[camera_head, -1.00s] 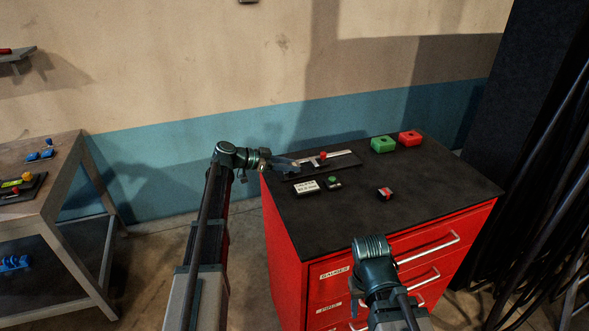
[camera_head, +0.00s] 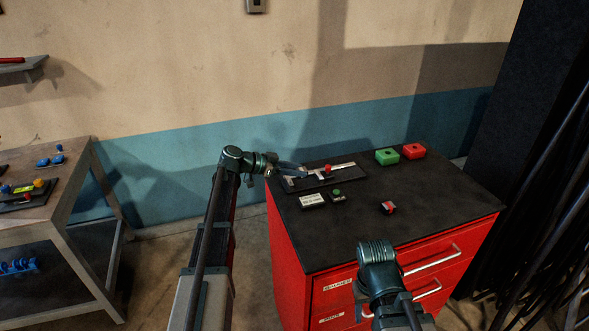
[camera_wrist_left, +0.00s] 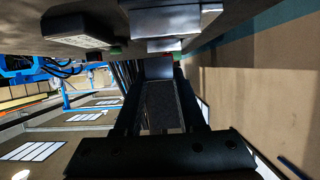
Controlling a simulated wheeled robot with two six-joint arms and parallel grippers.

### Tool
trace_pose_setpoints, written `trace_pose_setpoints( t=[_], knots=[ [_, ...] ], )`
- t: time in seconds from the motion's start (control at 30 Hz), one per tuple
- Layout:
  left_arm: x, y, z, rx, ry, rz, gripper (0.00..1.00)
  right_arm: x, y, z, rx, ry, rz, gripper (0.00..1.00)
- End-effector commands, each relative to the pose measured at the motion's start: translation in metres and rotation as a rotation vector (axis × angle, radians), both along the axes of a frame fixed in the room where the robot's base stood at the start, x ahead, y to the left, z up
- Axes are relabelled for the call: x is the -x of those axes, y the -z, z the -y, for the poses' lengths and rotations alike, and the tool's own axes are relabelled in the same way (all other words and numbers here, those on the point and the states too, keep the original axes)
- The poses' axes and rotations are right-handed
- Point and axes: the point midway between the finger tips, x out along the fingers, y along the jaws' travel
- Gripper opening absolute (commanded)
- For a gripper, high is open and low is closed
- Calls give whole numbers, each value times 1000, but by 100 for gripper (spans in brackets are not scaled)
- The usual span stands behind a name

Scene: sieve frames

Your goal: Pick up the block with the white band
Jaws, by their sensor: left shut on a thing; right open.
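A small dark block with red and a pale band (camera_head: 388,208) lies on the black cabinet top, right of centre. I take it for the block with the white band, but the band is small here. My left gripper (camera_head: 303,171) is at the caliper-like tool (camera_head: 344,167) on a dark board, far to the left of that block. It is shut on a grey metal part, apparently of this tool; the contact is hard to make out. The left wrist view shows grey metal (camera_wrist_left: 158,68) at the fingertips. My right wrist shows below the block, but its gripper fingers are hidden.
On the red cabinet (camera_head: 286,235) stand a green block (camera_head: 387,157) and a red block (camera_head: 414,151) at the back. A white label plate (camera_head: 312,201) and a green-topped piece (camera_head: 337,195) lie in front of the tool. The top's right side is clear.

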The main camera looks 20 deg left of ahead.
Motion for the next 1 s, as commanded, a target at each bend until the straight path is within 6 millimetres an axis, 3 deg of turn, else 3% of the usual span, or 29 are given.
trace_pose_setpoints(
  t=[0.03,0.2,0.5,0.7,1.0],
  knots=[
    [17,0,13,1,4,0,0,0,0,0,0,0,0,50],
    [49,-4,44,1,4,0,0,0,-4,0,0,0,0,50],
    [94,-10,86,1,3,0,0,0,-10,0,0,0,0,50],
    [105,-11,99,1,2,0,0,0,-11,0,0,0,0,50],
    [108,-6,103,1,1,0,0,0,-6,0,0,0,0,50]
  ],
)
